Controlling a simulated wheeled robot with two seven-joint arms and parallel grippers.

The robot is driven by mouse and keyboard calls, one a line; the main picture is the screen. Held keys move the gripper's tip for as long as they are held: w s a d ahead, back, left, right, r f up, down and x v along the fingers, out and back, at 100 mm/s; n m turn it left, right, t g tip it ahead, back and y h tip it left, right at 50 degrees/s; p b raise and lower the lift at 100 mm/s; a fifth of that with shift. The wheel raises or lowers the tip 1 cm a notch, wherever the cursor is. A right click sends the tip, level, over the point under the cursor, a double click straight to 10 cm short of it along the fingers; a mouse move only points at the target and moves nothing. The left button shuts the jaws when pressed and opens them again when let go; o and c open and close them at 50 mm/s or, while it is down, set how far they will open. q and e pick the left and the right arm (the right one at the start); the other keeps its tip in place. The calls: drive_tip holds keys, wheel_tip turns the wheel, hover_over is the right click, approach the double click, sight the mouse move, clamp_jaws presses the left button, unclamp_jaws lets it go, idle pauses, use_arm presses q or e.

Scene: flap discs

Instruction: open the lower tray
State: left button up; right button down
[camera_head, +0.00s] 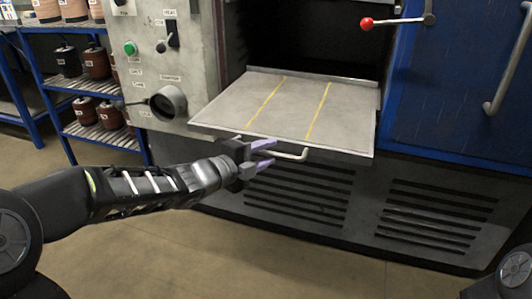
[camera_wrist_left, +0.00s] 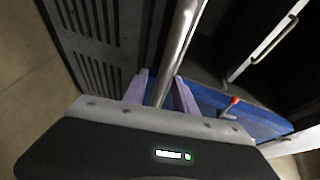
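The lower tray (camera_head: 290,105) is a flat grey plate with two yellow lines. It sticks out of the dark opening in the machine. A metal bar handle (camera_head: 292,156) runs along its front edge. My left gripper (camera_head: 268,154) is at the left part of this handle, with its two purple fingers apart. In the left wrist view, the handle bar (camera_wrist_left: 178,50) passes between the fingers (camera_wrist_left: 160,88), and a gap shows beside the left finger. Firm contact on the bar cannot be seen. My right gripper is out of view.
A red-knobbed lever (camera_head: 367,23) sits above the tray's right side. A blue door (camera_head: 455,90) with a bar handle is at right. A control panel (camera_head: 165,60) with a green button is at left, beside a blue shelf rack (camera_head: 95,135). The floor in front is clear.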

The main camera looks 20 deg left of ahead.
use_arm(q)
drive_tip(key=shift+s+a+r+p, duration=0.25)
drive_tip(key=shift+s+p, duration=0.05)
drive_tip(key=shift+s, duration=0.2)
drive_tip(key=p+v, duration=0.1)
drive_tip(key=v, duration=0.4)
drive_tip(key=shift+s+a+p, duration=0.1)
drive_tip(key=shift+s+p, duration=0.05)
drive_tip(key=shift+p, duration=0.15)
drive_tip(key=shift+s+a, duration=0.25)
drive_tip(key=shift+s, duration=0.35)
